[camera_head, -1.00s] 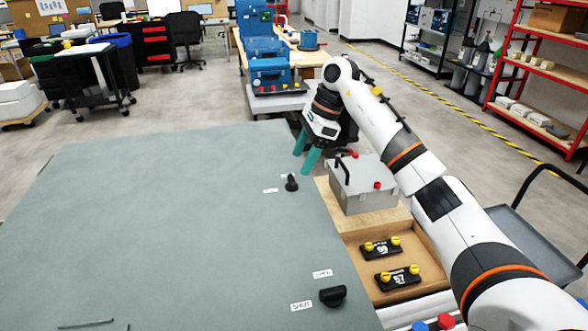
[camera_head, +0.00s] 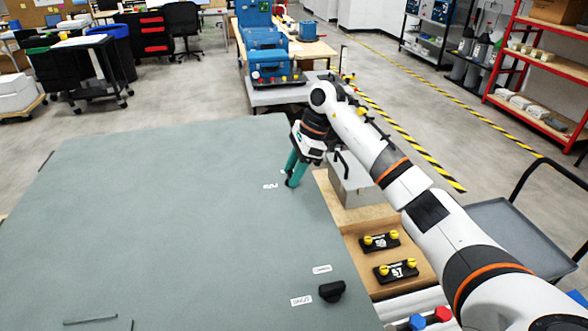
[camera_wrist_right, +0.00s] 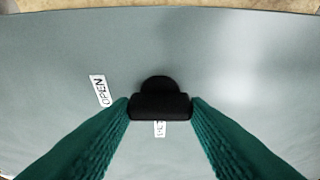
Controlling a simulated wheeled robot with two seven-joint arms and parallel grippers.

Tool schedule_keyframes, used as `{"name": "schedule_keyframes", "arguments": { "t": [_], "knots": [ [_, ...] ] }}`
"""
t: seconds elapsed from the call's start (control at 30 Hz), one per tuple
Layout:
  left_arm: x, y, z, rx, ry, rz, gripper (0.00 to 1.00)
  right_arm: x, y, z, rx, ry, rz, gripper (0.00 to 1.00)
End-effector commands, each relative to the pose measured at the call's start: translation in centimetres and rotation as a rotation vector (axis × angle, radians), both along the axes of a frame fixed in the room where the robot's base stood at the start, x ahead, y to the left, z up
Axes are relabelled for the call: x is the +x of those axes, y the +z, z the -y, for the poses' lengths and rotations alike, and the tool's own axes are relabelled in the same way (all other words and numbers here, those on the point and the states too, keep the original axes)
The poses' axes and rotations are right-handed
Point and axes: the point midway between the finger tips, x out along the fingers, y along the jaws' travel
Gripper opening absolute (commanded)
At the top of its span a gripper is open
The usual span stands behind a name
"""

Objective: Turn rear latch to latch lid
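The rear latch is a black knob with a crossbar (camera_wrist_right: 160,105) on the large grey-green lid (camera_head: 170,220). My right gripper (camera_head: 291,182) is down at the lid's right side and hides most of this latch in the head view. In the right wrist view its two green fingers (camera_wrist_right: 160,112) stand on either side of the crossbar, close to its ends; I cannot tell whether they touch it. An OPEN label (camera_wrist_right: 100,90) lies left of the knob, and another label (camera_wrist_right: 159,129), partly hidden, lies just below it. My left gripper is not in view.
A second black latch (camera_head: 332,291) sits near the lid's front right, beside OPEN (camera_head: 322,269) and SHUT (camera_head: 301,300) labels. A grey box (camera_head: 352,185) and a wooden tray (camera_head: 410,285) with yellow-knobbed black parts stand right of the lid. The lid's middle is clear.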

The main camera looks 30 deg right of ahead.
Motion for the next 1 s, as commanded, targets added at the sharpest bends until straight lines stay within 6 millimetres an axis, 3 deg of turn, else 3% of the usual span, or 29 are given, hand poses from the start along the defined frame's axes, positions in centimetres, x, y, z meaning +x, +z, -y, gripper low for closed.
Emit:
{"name": "schedule_keyframes", "arguments": {
  "t": [0.47, 1.0],
  "knots": [
    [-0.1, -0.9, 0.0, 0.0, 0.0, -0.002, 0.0, -0.1, -0.1, 0.1, -0.003, -0.12, 0.002, 0.19],
    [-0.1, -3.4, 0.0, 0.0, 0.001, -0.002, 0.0, -0.3, 0.0, -0.1, -0.001, -0.602, 0.007, 0.19]
  ]
}}
